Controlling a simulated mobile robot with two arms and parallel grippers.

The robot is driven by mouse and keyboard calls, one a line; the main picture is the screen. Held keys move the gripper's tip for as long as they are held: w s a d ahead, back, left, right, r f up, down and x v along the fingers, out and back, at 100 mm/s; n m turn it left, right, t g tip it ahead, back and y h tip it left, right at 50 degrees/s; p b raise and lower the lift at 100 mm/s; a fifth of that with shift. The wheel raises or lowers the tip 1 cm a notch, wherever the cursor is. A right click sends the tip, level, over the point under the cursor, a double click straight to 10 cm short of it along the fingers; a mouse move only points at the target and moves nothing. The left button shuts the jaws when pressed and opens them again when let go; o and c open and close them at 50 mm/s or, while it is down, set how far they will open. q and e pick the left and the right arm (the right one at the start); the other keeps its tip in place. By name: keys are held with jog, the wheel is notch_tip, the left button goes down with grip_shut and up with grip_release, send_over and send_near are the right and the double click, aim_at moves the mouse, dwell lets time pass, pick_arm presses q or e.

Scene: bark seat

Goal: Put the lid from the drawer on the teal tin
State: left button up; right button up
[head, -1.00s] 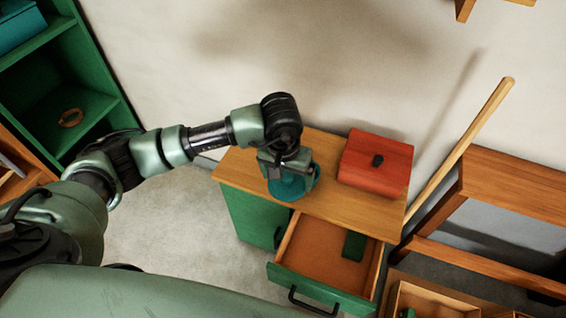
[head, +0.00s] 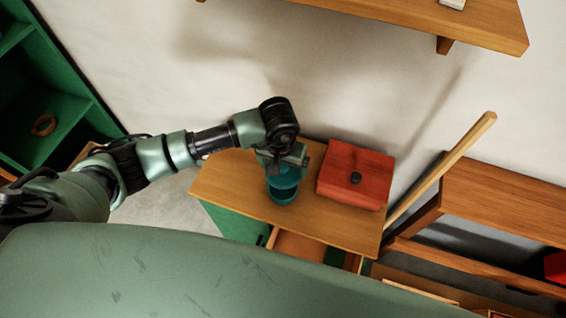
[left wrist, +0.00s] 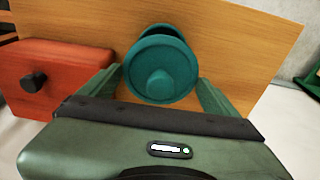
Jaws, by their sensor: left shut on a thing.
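My left gripper (head: 283,163) is above the top of the wooden cabinet, shut on the teal lid (left wrist: 158,70). In the left wrist view the lid is round with a knob and sits between the two fingers. The teal tin (head: 282,196) stands on the cabinet top beneath the gripper. In the left wrist view only a teal edge (left wrist: 160,30) shows beyond the lid. I cannot tell whether lid and tin touch. The drawer (head: 300,246) below the cabinet top is open, mostly hidden by my own body. My right gripper is out of view.
A red box (head: 340,181) with a dark knob stands on the cabinet top (head: 225,187), just right of the tin. A wooden pole (head: 445,168) leans at the right by a wooden shelf unit (head: 500,196). A wall shelf (head: 490,25) is above.

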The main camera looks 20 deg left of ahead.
aim_at(283, 177)
pick_arm(q)
jog(key=shift+s+f, duration=0.3)
jog(key=shift+f, duration=0.15)
jog(key=shift+f+b, duration=0.35)
jog(key=shift+b, duration=0.15)
notch_tip(283, 177, down, 4)
jog(key=shift+w+r+b, duration=0.1)
jog(key=shift+r+b, duration=0.1)
jog(key=shift+b, duration=0.95)
jog(key=shift+f+b, duration=0.65)
jog(key=shift+f+b, duration=0.55)
jog(key=shift+b, duration=0.3)
jog(key=o, duration=1)
jog(key=shift+o, duration=0.2)
